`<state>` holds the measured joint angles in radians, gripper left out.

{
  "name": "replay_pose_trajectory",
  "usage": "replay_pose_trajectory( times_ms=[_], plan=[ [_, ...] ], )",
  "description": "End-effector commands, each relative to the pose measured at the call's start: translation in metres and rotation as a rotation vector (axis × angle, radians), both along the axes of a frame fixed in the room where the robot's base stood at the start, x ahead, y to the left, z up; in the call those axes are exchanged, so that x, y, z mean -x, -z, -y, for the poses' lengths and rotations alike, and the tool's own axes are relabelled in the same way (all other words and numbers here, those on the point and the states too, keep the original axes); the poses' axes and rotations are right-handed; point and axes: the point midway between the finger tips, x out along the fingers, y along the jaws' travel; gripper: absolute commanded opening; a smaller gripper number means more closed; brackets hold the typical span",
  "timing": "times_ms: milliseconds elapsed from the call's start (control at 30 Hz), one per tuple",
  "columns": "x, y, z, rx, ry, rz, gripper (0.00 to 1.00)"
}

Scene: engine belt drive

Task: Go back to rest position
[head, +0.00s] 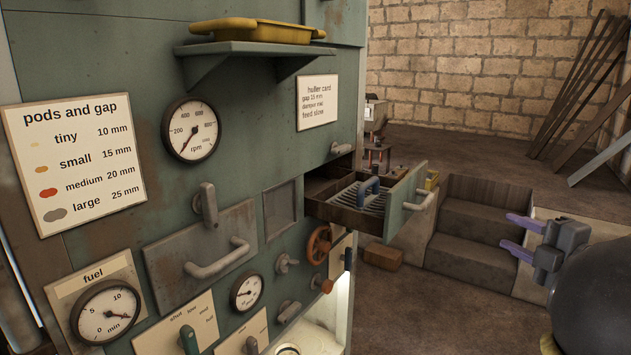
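My gripper (507,231) is at the right of the head view, with two purple fingers pointing left. The fingers are apart with nothing between them. Its grey body is beside a large dark rounded part of my arm at the lower right edge. The gripper is clear of the green machine cabinet (255,155) and appears in front of the stone steps.
A drawer (402,205) stands pulled out of the cabinet, with a blue-handled item (369,191) inside. A shelf (256,48) holds a yellow tray (257,31). Steps (470,232) and a brown block (382,256) lie behind. Planks (577,90) lean at the back right.

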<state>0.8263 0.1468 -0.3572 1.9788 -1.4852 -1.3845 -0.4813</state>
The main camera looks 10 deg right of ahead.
Motion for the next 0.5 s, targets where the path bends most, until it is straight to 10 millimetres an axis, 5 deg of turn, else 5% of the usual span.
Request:
replay_pose_trajectory(
  times_ms=[267, 500],
  plan=[
    [-0.068, 0.026, -0.028, -0.288, 0.226, -0.027, 0.38],
    [-0.096, 0.089, -0.075, -0.624, 0.469, -0.191, 0.38]
  ],
)
